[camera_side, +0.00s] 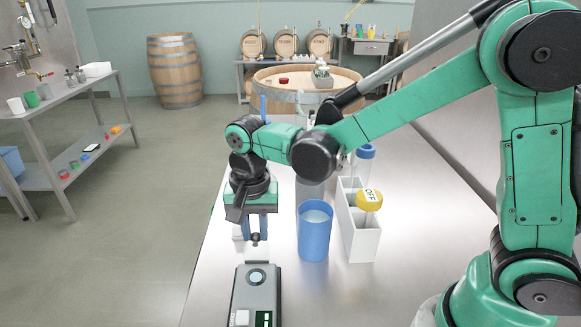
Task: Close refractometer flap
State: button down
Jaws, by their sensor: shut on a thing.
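The refractometer (264,302) lies on the steel bench at the bottom, a dark grey instrument with a round light prism well, a white button and a green display. Its flap (257,254) looks raised at the far end, a small pale piece with a dark knob, and the prism well is uncovered. My gripper (256,238) points down at the flap, its blue fingers shut on what appears to be the flap's knob. The exact contact is small and hard to make out.
A blue cup (314,232) of pale liquid stands right of my gripper. Beside it is a white rack (362,240) with a yellow-capped tube (369,199) and a blue-capped one (365,152). A clear cylinder stands behind the cup. Bench right of the refractometer is clear.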

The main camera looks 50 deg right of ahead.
aim_at(254, 247)
jog(key=shift+s+a+r+t+h, duration=0.1)
jog(key=shift+s+a+t+h, duration=0.2)
jog(key=shift+t+h, duration=0.25)
jog(key=shift+s+a+r+t+h, duration=0.1)
jog(key=shift+s+a+t+h, duration=0.2)
jog(key=shift+t+h, duration=0.2)
jog(key=shift+s+a+f+t+h, duration=0.15)
jog(key=shift+s+a+t+h, duration=0.4)
jog(key=shift+t+h, duration=0.35)
jog(key=shift+s+a+f+t+h, duration=0.25)
jog(key=shift+a+t+h, duration=0.1)
jog(key=shift+t+h, duration=0.3)
jog(key=shift+s+a+f+t+h, duration=0.1)
jog(key=shift+s+a+t+h, duration=0.2)
jog(key=shift+t+h, duration=0.25)
jog(key=shift+s+a+f+t+h, duration=0.15)
jog(key=shift+s+f+t+h, duration=0.1)
jog(key=shift+t+h, duration=0.25)
jog(key=shift+s+a+f+t+h, duration=0.15)
jog(key=shift+f+t+h, duration=0.05)
jog(key=shift+t+h, duration=0.25)
